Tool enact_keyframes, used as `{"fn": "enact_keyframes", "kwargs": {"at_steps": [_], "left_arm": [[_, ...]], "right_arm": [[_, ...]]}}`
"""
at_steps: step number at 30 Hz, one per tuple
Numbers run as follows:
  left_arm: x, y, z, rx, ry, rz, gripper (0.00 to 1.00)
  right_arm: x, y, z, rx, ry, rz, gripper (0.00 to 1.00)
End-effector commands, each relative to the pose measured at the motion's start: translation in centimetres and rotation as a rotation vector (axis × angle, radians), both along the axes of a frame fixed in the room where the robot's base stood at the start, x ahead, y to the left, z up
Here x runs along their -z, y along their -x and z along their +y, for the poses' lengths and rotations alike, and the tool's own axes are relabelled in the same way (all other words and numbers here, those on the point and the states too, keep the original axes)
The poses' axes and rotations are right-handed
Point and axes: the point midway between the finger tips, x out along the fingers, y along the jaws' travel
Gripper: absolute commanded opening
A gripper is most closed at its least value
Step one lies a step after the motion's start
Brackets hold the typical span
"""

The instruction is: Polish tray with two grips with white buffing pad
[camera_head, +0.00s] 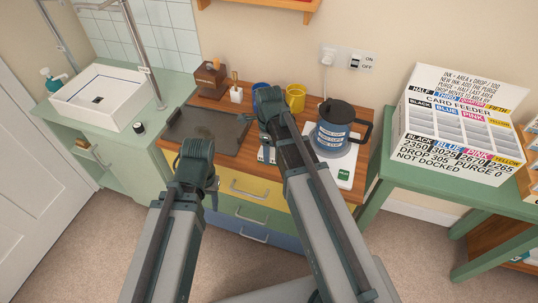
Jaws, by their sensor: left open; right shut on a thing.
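A dark flat tray (203,131) lies on the wooden counter, with a dark grip (246,118) showing at its right end. The tray's left grip is not clear.
A blue mug (260,87) and a yellow mug (295,98) stand behind my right gripper. A dark blue jug (334,127) stands on a white base (345,167) to the right. A brown block (210,78) stands behind the tray. A sink (103,100) is at left.

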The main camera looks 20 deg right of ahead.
Motion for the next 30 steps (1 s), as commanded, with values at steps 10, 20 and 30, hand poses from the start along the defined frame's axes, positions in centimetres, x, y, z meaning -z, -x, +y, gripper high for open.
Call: {"fn": "enact_keyframes", "kwargs": {"at_steps": [10,20,30], "left_arm": [[-3.0,0.0,0.0,0.000,0.000,0.000,0.50],[-5.5,0.0,0.0,0.000,0.000,0.000,0.50],[-5.5,0.0,0.0,0.000,0.000,0.000,0.50]], "right_arm": [[-3.0,0.0,0.0,0.000,0.000,0.000,0.00],[-5.5,0.0,0.0,0.000,0.000,0.000,0.00],[-5.5,0.0,0.0,0.000,0.000,0.000,0.00]]}}
